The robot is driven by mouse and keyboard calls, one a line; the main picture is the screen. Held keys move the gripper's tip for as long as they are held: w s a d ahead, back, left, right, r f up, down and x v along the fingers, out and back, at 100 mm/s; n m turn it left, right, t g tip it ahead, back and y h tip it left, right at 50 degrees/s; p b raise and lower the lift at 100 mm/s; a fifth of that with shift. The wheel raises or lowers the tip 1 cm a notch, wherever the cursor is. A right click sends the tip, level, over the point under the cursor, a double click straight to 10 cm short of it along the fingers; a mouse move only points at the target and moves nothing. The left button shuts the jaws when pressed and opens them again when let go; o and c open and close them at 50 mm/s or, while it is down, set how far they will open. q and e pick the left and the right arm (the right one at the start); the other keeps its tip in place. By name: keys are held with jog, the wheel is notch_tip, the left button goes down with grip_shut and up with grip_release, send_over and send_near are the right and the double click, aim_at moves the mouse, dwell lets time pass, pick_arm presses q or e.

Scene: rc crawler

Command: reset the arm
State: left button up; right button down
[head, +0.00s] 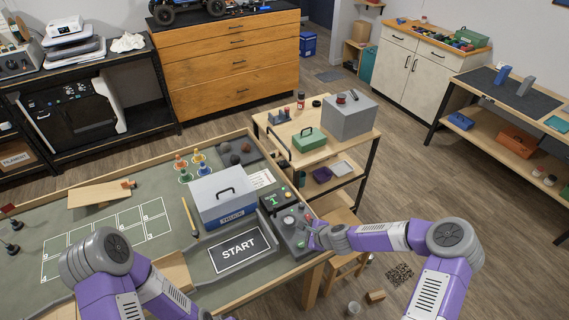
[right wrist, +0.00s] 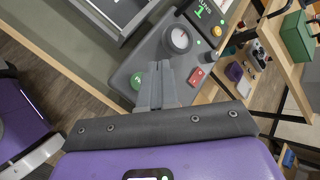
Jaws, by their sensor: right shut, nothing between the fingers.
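My right gripper (head: 314,234) is at the right edge of the grey control console (head: 287,245). In the right wrist view its fingers (right wrist: 157,84) are together and empty, over the console (right wrist: 150,50). A green button (right wrist: 137,80) shows just left of the fingertips, and a red switch (right wrist: 197,77) to their right. A round white dial (right wrist: 179,39) lies beyond the fingertips. I cannot tell whether the fingers touch the console. A small display with green digits (right wrist: 203,10) stands behind the dial. My left arm shows at the lower left of the head view; its gripper is out of frame.
A START pad (head: 238,250) and a grey TRUCK box (head: 222,194) stand left of the console on the worktable. A wooden ramp (head: 100,194) lies farther left. A cart with a green case (head: 309,140) and a grey box (head: 350,118) stands behind.

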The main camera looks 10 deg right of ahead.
jog(key=s+a+f+n+g+b, duration=0.2)
jog(key=s+a+f+n+b, duration=0.15)
jog(key=s+f+n, duration=0.35)
jog(key=s+a+f+n+g+b, duration=0.25)
jog(key=s+a+f, duration=0.2)
jog(key=s, duration=0.35)
pick_arm(q)
notch_tip(320, 180, down, 9)
jog(key=b, duration=0.3)
jog(key=shift+r, duration=0.1)
jog(key=shift+c, duration=0.3)
pick_arm(e)
jog(key=s+f+n+g, duration=0.1)
jog(key=s+f+n, duration=0.1)
jog(key=s+n, duration=0.2)
jog(key=s+d+f+n+g, duration=0.1)
jog(key=s+f+n, duration=0.2)
jog(key=s, duration=0.5)
jog(key=shift+s+d+n+g+h, duration=0.3)
jog(key=shift+s+n+g, duration=0.05)
jog(key=shift+n, duration=0.5)
